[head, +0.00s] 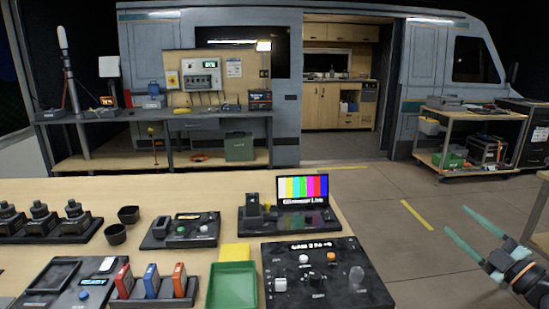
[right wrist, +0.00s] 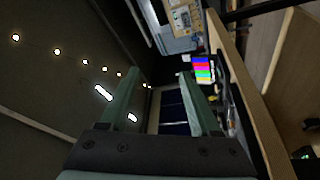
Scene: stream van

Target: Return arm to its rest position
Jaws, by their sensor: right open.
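My right gripper (head: 462,238) is at the lower right of the head view, out past the right edge of the wooden table (head: 150,192). Its two green fingers are spread apart with nothing between them. In the right wrist view the fingers (right wrist: 160,92) also stand apart and empty, with the table edge and the colour-bar screen to their right. My left gripper does not show in either view.
On the table are a colour-bar laptop (head: 303,192), a black control panel (head: 325,275), a green tray (head: 232,287), coloured cartridges (head: 151,280) and dark cups (head: 115,234). A wheeled cart (head: 470,118) stands at the back right. Open floor (head: 400,195) lies between table and van.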

